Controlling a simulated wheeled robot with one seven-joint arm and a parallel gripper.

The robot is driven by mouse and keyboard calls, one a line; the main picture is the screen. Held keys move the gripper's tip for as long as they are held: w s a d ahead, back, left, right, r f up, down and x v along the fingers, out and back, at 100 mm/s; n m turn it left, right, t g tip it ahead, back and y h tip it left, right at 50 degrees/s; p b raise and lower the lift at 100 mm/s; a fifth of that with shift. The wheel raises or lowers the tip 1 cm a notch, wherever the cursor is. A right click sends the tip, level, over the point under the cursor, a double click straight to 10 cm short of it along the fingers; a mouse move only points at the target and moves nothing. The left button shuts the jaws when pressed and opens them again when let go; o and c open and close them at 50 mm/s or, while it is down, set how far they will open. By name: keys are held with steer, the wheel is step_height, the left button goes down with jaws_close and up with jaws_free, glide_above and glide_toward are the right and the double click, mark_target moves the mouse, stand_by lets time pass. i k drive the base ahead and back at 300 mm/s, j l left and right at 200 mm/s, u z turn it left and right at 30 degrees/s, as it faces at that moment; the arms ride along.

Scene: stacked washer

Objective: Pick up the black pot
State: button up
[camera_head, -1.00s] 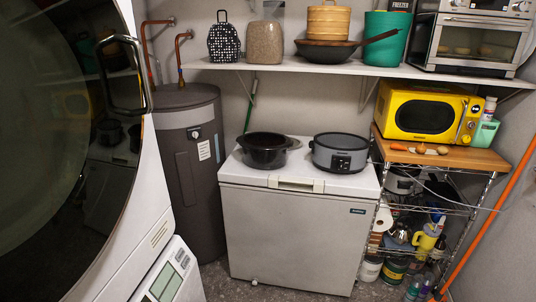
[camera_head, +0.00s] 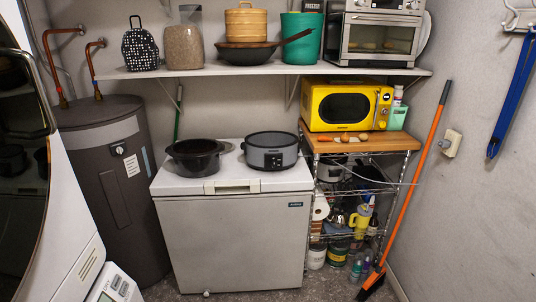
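The black pot (camera_head: 196,158) is round, dark and open-topped, with small side handles. It stands upright on the left part of the white chest freezer's lid (camera_head: 175,183). A grey and black slow cooker (camera_head: 271,151) stands close to its right. My gripper is not in view, so its state and its distance from the pot do not show.
A stacked washer (camera_head: 75,190) fills the left edge, and a dark grey water heater (camera_head: 115,180) stands left of the freezer. A loaded shelf (camera_head: 250,71) runs above. A wire rack (camera_head: 345,200) with a yellow microwave (camera_head: 345,106) and an orange-handled broom (camera_head: 415,170) stand right.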

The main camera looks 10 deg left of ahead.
mark_target(193, 157)
steer(key=i+j+u, duration=0.25)
steer(key=i+u, duration=0.25)
steer(key=i+j+u, duration=0.1)
steer(key=i+u, duration=0.7)
steer(key=u, duration=0.15)
steer(key=i+l+u, duration=0.3)
steer(key=u, duration=0.15)
steer(key=i+l+u, duration=0.75)
steer(key=l+u, duration=0.2)
